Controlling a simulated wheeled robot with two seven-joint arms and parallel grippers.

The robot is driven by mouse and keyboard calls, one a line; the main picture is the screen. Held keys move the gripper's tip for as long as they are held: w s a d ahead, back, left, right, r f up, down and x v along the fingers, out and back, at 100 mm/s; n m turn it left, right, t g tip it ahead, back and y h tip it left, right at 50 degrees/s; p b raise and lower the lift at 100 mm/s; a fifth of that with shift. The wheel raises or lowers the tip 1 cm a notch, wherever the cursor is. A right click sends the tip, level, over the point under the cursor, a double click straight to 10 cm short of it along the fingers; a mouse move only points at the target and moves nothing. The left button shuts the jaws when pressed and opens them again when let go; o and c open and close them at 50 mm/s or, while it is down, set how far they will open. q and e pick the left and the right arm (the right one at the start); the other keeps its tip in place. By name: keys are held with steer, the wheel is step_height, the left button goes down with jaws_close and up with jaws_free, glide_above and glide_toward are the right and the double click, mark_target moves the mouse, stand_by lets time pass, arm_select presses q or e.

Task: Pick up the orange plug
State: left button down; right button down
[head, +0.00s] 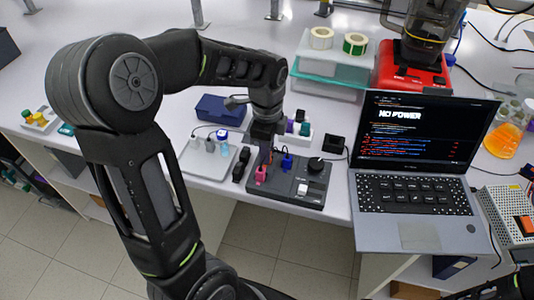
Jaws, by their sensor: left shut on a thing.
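My left gripper (265,151) points down over the left end of a dark control box (315,179) on the bench. The fingers and wrist hide most of the grip, and I cannot tell whether the plug is still seated in the box. No plug of a clear orange colour shows. A blue plug (287,161) stands in the box close to the right of the gripper. My right gripper is not in view.
A laptop (413,200) reading "NO POWER" stands right of the box. A white scale-like plate (206,160) with small vials and a dark blue case (220,110) lie to the left. A rack with vials (303,123) is behind. The bench's front edge is close.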

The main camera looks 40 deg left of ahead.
arm_select(q)
step_height(320, 180, up, 10)
steer(key=b, duration=0.1)
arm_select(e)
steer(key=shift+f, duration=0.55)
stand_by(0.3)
